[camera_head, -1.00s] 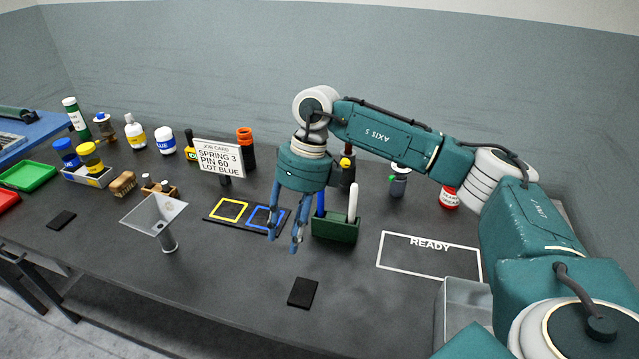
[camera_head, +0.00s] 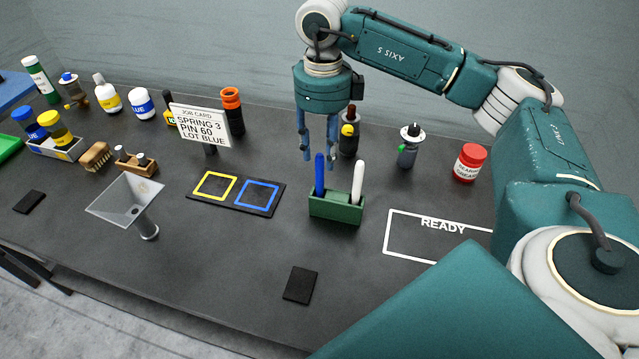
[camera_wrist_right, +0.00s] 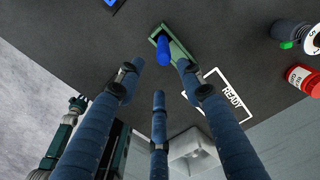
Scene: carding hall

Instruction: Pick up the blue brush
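The blue brush (camera_head: 319,176) stands upright in a small green holder (camera_head: 335,211), its blue handle up and its lower end hidden inside. A white-handled brush (camera_head: 357,182) stands beside it. My right gripper (camera_head: 322,160) points down from above, its fingers spread and empty close to the blue handle. In the right wrist view, the blue brush (camera_wrist_right: 163,50) shows just beyond the open fingertips (camera_wrist_right: 158,75), between the two upper fingers. Whether a finger touches it cannot be told. My left gripper is in neither current view.
A dark bottle with a yellow band (camera_head: 349,135) stands behind the holder, and a grey-green bottle (camera_head: 409,146) and red tin (camera_head: 469,163) to the right. A mat with yellow and blue squares (camera_head: 229,203) lies left. The READY outline (camera_head: 440,225) is empty.

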